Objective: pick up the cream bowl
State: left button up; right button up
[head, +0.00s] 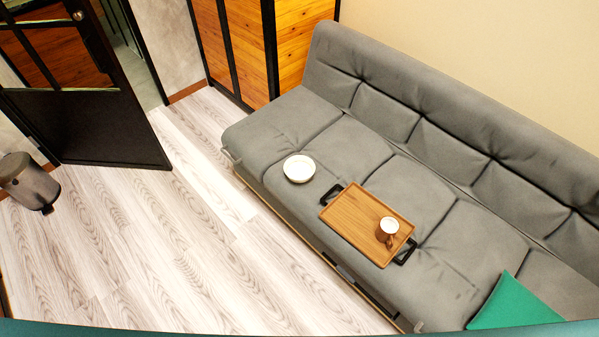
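The cream bowl (299,169) is a small, round, pale bowl. It sits upright on the seat of the grey sofa (400,190), near the seat's front edge and left of the wooden tray. Nothing covers it, and it looks empty. Neither of my grippers shows in the head view, so I cannot see where they are relative to the bowl.
A wooden tray (352,216) with black handles lies on the sofa, with a brown mug (387,229) on it. A green cushion (512,304) is at lower right. A dark door (110,125) and a bin (28,182) stand left. The wooden floor (170,250) before the sofa is clear.

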aim_at(298, 170)
jog(key=i+j+z, duration=0.15)
jog(key=j, duration=0.35)
jog(key=i+j+z, duration=0.2)
jog(key=j, duration=0.3)
jog(key=i+j+z, duration=0.15)
jog(key=j, duration=0.4)
jog(key=i+j+z, duration=0.15)
jog(key=j, duration=0.45)
jog(key=i+j+z, duration=0.2)
jog(key=j, duration=0.35)
jog(key=j+z, duration=0.15)
jog(key=j, duration=0.45)
